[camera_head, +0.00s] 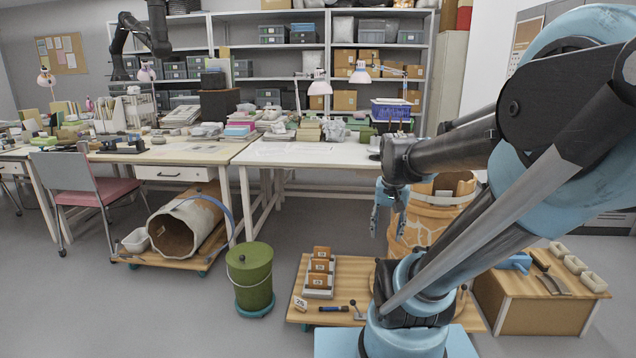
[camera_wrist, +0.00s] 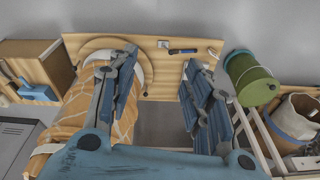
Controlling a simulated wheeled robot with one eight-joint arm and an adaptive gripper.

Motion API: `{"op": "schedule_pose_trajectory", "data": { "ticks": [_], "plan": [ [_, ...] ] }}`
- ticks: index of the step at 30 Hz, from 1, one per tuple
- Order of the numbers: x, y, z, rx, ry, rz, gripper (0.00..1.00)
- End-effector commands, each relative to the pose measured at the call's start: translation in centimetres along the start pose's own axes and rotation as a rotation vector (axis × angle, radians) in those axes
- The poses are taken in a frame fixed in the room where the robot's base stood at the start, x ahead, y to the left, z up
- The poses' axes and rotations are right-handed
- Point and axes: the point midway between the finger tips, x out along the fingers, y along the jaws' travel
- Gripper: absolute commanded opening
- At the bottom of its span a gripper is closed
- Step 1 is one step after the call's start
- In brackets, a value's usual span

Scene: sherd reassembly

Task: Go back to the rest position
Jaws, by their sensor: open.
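My gripper (camera_head: 389,207) hangs fingers-down at the end of my arm, in front of the big orange jar (camera_head: 414,233). In the wrist view my gripper (camera_wrist: 160,62) has its two blue fingers spread wide, with only floor and board between them. The jar (camera_wrist: 72,112) shows there at the left, partly behind the left finger. In the head view it has pale crack-like lines and an open, uneven top, and my arm hides part of it. It stands at the back of a low wooden board (camera_head: 347,268).
A grey rack with orange-brown sherds (camera_head: 319,281), a numbered card (camera_head: 300,304) and a dark blue tool (camera_head: 333,309) lie on the board. A green bucket (camera_head: 250,279) stands to its left, a wooden box (camera_head: 535,303) to its right. White-topped tables (camera_head: 300,152) stand behind.

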Motion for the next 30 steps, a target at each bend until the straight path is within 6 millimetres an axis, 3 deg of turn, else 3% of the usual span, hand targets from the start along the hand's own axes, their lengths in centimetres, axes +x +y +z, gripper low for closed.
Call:
{"op": "schedule_pose_trajectory", "data": {
  "ticks": [6, 12, 18, 30],
  "plan": [
    [1.5, 1.0, 4.9, -0.145, 0.001, -0.008, 0.46],
    [3.0, 1.6, 8.0, -0.252, 0.002, -0.014, 0.46],
    [3.7, 2.0, 9.2, -0.298, 0.003, -0.016, 0.46],
    [3.7, 2.0, 9.2, -0.301, 0.003, -0.016, 0.46]
  ]
}}
